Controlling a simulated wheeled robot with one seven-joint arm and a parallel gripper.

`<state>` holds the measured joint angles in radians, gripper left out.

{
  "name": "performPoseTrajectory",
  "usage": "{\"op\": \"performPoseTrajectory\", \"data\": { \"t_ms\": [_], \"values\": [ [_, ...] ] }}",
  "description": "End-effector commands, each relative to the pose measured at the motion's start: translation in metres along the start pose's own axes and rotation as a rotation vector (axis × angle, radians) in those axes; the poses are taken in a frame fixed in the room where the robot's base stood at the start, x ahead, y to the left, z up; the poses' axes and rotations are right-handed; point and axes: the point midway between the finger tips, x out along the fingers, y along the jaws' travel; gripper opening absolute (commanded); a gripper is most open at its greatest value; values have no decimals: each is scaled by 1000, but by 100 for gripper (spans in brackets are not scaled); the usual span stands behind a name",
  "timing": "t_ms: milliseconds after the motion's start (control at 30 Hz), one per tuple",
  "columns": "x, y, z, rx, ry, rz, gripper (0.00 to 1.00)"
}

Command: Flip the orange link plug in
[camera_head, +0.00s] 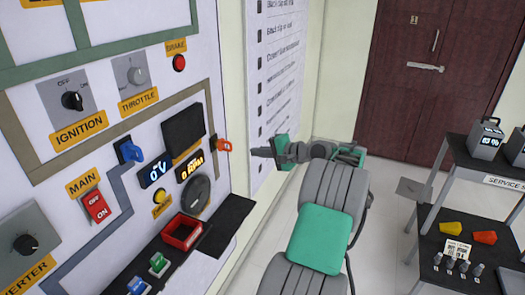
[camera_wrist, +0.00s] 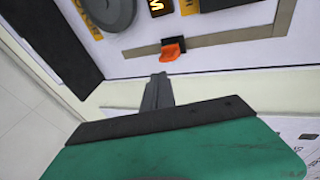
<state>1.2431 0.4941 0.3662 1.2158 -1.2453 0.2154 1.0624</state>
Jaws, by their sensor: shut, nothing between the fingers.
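The orange link plug (camera_head: 224,145) sticks out from a dark socket on the right part of the panel, beside the black display. In the wrist view the orange link plug (camera_wrist: 172,50) hangs at a black mount on a tan strip. My gripper (camera_head: 254,152) is shut and empty, its tip a short way to the right of the plug in the head view. In the wrist view my gripper (camera_wrist: 160,78) points at the panel just below the plug.
A blue plug (camera_head: 130,151), a round dial (camera_head: 196,194) and a red tray (camera_head: 182,232) are on or at the panel to the left. A dark shelf (camera_head: 212,245) juts out below. A service cart (camera_head: 480,170) stands at the right, with open floor between.

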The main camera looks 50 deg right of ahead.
Motion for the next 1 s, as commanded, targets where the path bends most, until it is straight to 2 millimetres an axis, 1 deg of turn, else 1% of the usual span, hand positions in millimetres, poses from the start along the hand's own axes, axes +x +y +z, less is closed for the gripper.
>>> {"op": "performPoseTrajectory", "data": {
  "t_ms": [33, 200, 300, 433, 567, 867, 967, 1000],
  "values": [
    [12, -1, 1, 1, -4, 1, 0],
    [49, -1, 1, 0, -4, 1, 0],
    [67, -8, 1, -1, -2, 1, 0],
    [82, -12, 0, -1, -1, 1, 0],
    [88, -12, 0, -1, 0, 1, 0],
    [88, -12, -1, 0, 2, 1, 0],
    [86, -12, -8, 5, 16, 1, 0],
    [84, -11, -14, 9, 27, 1, 0]
  ]
}}
